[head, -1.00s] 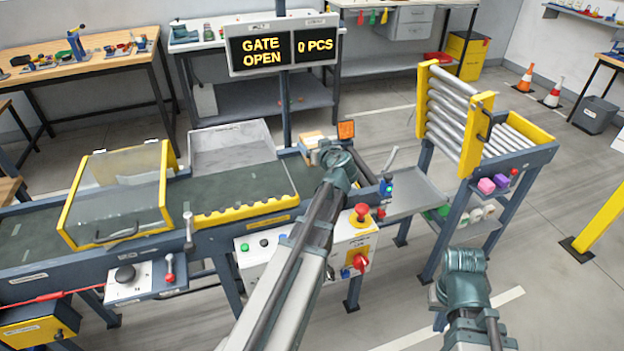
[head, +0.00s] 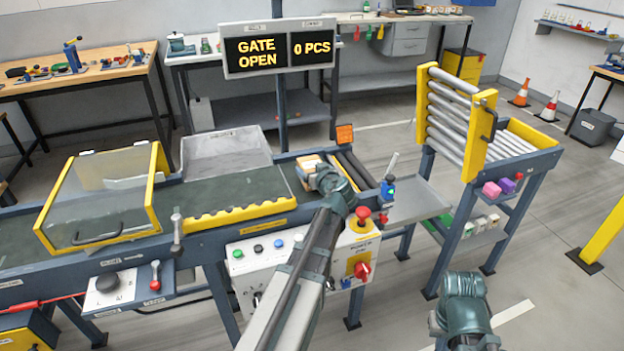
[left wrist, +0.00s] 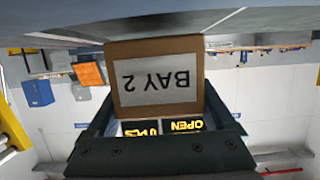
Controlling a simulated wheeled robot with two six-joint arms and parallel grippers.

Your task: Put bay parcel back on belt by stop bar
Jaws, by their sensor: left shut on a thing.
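The bay parcel, a brown box with a white "BAY 2" label, sits between the fingers of my left gripper in the left wrist view (left wrist: 158,48), its label upside down. The gripper hides part of the parcel, and I cannot tell whether the parcel touches the belt. I cannot clearly pick out the stop bar. My right gripper (head: 462,300) is low at the right, its fingers not clearly visible.
Rollers (head: 355,170) lie right of the parcel, near an orange panel (head: 345,134). A raised yellow roller gate (head: 455,115) stands farther right. A clear hood (head: 100,195) covers the belt's left part. The sign (head: 278,47) reads "GATE OPEN" and "0 PCS".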

